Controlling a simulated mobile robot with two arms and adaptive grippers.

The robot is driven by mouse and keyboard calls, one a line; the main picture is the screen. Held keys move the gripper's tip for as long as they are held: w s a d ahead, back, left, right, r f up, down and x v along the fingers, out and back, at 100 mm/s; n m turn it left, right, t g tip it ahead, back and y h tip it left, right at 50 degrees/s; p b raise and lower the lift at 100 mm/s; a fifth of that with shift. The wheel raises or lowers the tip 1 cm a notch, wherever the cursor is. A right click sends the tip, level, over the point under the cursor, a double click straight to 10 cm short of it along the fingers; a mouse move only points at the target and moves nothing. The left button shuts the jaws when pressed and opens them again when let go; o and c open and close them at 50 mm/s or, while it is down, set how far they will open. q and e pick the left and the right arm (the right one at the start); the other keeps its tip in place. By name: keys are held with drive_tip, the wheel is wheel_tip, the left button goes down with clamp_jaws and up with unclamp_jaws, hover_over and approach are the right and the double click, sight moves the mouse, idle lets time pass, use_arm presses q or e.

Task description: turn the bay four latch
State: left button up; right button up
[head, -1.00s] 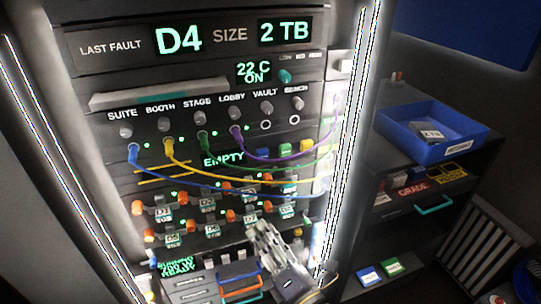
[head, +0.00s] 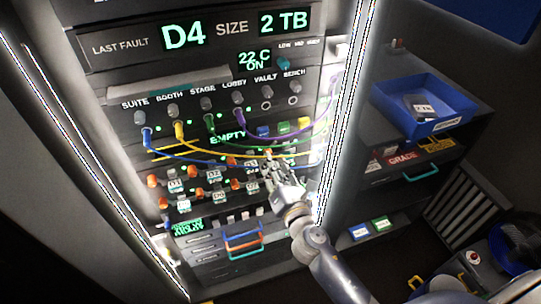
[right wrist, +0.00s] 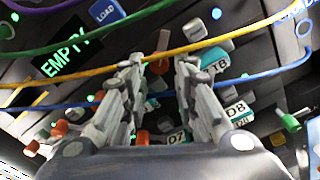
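The rack panel has two rows of drive bays with orange latches at their left sides. The bay labels D1 (head: 175,186) and D2 (head: 213,175) are readable in the head view; D7 (right wrist: 178,138) and D8 (right wrist: 238,108) are readable in the right wrist view. The bay above D8 has a partly hidden label (right wrist: 216,66), its number covered by my finger. An orange latch (right wrist: 160,66) lies between the fingertips of my right gripper (right wrist: 160,72), which is open. The right gripper (head: 268,164) is at the upper bay row's right end. My left gripper is out of view.
A yellow cable (right wrist: 240,33) and a blue cable (right wrist: 255,80) cross close to the right fingers. The display (head: 185,35) reads D4, 2 TB. A blue bin (head: 408,118) with a drive stands on the right-hand shelf. Coloured handles (head: 243,240) are below the bays.

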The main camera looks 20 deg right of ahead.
sight(271, 150)
drive_tip(key=shift+w+a, duration=0.1)
drive_tip(key=shift+w, duration=1.25)
clamp_jaws()
drive_tip(key=shift+r+m+b, duration=0.1)
drive_tip(key=shift+m+b, duration=0.2)
drive_tip(key=shift+m, duration=8.5)
